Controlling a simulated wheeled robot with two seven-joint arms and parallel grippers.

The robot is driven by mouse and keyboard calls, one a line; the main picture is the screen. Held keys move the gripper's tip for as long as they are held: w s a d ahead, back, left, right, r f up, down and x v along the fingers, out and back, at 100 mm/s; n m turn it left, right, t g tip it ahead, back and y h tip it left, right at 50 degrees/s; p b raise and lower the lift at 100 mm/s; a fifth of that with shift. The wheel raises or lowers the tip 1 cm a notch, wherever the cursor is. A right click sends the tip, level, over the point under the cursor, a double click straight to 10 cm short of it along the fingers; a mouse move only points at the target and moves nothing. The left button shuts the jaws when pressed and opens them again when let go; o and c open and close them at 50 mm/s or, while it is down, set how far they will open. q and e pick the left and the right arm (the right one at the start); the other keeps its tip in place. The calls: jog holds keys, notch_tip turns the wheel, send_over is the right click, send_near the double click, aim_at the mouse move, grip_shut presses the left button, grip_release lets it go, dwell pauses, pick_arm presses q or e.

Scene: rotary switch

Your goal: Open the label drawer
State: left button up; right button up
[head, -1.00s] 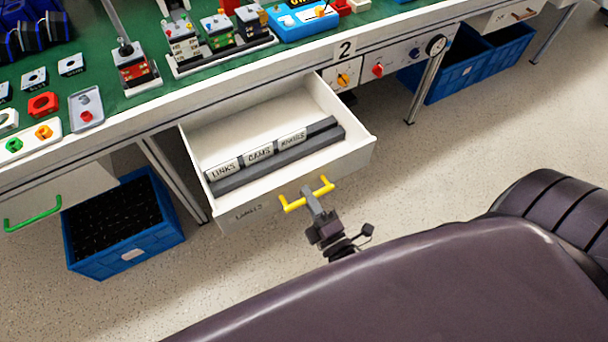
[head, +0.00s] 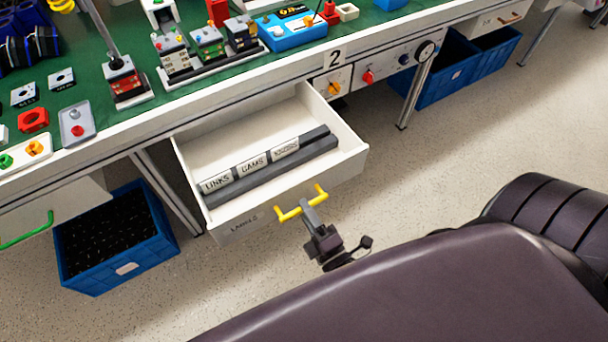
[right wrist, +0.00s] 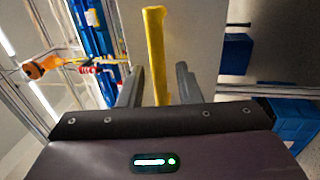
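The label drawer (head: 345,168) is pulled far out from under the green-topped workbench. Its inside shows grey racks with labels reading LINKS, CAMS and a third word I cannot read surely. Its yellow handle (head: 291,213) is on the drawer front. My right gripper (head: 309,203) is at the handle's middle. In the right wrist view the yellow handle (right wrist: 155,45) stands between the two grey fingers (right wrist: 158,85), with gaps at both sides, so the gripper looks open around it. My left gripper is not in view.
A blue bin (head: 115,238) stands on the floor left of the drawer, near a drawer with a green handle (head: 28,232). More blue bins (head: 455,72) stand under the bench at right. Switch panels (head: 368,77) sit right of the drawer.

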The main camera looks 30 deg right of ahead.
jog(key=s+f, duration=0.1)
jog(key=s, duration=0.5)
jog(key=shift+s+f, duration=0.15)
jog(key=shift+s, duration=0.1)
jog(key=shift+d, duration=0.1)
